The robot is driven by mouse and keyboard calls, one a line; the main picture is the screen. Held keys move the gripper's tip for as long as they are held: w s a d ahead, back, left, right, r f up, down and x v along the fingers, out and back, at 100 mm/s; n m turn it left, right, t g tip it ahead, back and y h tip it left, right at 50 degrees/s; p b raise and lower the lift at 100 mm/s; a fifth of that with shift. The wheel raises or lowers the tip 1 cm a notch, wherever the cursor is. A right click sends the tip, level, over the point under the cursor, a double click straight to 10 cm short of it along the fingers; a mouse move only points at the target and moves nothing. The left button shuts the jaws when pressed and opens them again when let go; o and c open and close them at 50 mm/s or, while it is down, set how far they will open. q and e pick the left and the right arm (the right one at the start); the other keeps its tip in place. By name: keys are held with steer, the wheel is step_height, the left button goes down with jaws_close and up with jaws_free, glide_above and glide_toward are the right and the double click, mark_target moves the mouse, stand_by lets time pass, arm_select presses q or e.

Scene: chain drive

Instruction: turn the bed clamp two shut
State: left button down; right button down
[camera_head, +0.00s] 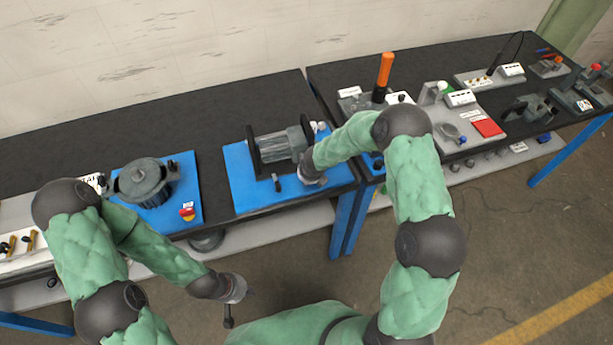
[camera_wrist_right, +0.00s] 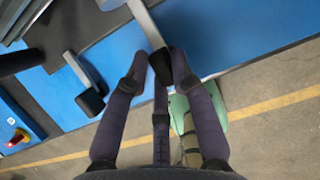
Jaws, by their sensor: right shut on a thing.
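Two bed clamp levers with black grips stick out from the front of a grey machine bed (camera_head: 280,145). One lever (camera_head: 277,183) stands free; its black grip shows at left in the right wrist view (camera_wrist_right: 90,100). My right gripper (camera_head: 312,180) is at the other lever, near the blue board's front right. In the right wrist view its dark fingers (camera_wrist_right: 160,70) are shut on that lever's black grip (camera_wrist_right: 160,66). The pale lever arm (camera_wrist_right: 146,24) runs up from it. I cannot tell which clamp is number two.
The blue board (camera_head: 245,192) lies on the black table (camera_head: 250,100). At right, an orange handle (camera_head: 384,70) stands upright. The floor in front is clear.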

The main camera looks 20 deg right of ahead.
steer(key=c, duration=1)
jaws_free()
steer(key=shift+c, duration=0.2)
steer(key=shift+r, duration=0.1)
steer(key=v, duration=1.2)
steer(key=s+a+f+n+g+y+b, duration=0.1)
steer(key=s+f+n+b, duration=0.3)
steer(key=s+f+n, duration=0.4)
steer(key=s+a+f+n+g+y+b, duration=0.1)
steer(key=s+a+f+n+b, duration=0.3)
steer(key=s+f+n, duration=0.5)
steer(key=s+a+f+n+g+y+b, duration=0.1)
steer(key=s+a+f+n+g+b, duration=0.1)
steer(key=s+f+n, duration=0.7)
step_height(320, 180, down, 5)
steer(key=a+n+b, duration=0.1)
steer(key=n+b, duration=0.1)
steer(key=n, duration=0.5)
steer(key=shift+s+a+f+y, duration=0.15)
steer(key=shift+s+a+y, duration=0.1)
steer(key=shift+y, duration=0.15)
